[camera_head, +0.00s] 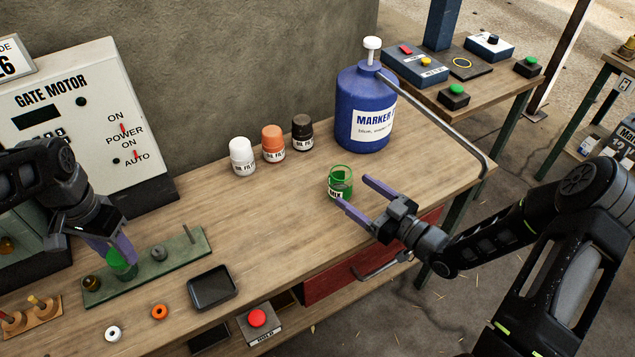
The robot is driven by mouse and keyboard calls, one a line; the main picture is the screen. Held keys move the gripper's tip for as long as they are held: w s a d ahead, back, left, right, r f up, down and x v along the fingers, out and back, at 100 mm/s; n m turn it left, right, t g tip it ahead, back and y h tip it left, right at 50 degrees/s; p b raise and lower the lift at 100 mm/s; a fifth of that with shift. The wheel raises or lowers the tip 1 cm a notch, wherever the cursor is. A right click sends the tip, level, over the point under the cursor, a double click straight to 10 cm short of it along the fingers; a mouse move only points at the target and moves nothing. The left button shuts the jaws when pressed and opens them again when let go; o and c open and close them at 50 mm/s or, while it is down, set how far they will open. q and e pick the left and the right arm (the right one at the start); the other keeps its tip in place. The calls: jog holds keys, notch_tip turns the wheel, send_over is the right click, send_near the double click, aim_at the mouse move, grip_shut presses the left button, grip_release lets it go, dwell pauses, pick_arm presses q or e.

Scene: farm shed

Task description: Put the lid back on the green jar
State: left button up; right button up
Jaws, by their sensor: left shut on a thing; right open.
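The green jar (340,184) stands upright and open on the wooden bench, right of the middle; its label is partly covered. My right gripper (354,190) is open, with its purple fingers close to the jar's right and front sides. I cannot tell whether they touch it. My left gripper (115,250) is shut on a green lid (121,264) at the left, above or on a green peg board (140,277). I cannot tell whether the lid is clear of the board.
White (242,158), orange (273,145) and dark (302,132) jars stand behind the green jar, near a large blue marker jug (362,110). A black tray (212,288) and loose rings (159,312) lie at the front. The gate motor panel (75,115) stands behind my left gripper. The bench's middle is clear.

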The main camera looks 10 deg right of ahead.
aim_at(350, 186)
pick_arm(q)
jog(key=shift+r, duration=0.2)
pick_arm(e)
jog(key=x, duration=0.4)
jog(key=shift+w+a, duration=0.2)
jog(key=shift+w, duration=0.1)
jog(key=shift+c, duration=0.2)
jog(key=c, duration=1.6)
jog(key=shift+c, duration=0.2)
jog(key=shift+r, duration=0.2)
pick_arm(q)
jog(key=shift+f+b, duration=0.3)
jog(key=shift+f, duration=0.2)
pick_arm(e)
notch_tip(350, 186, up, 10)
jog(key=shift+f, duration=0.2)
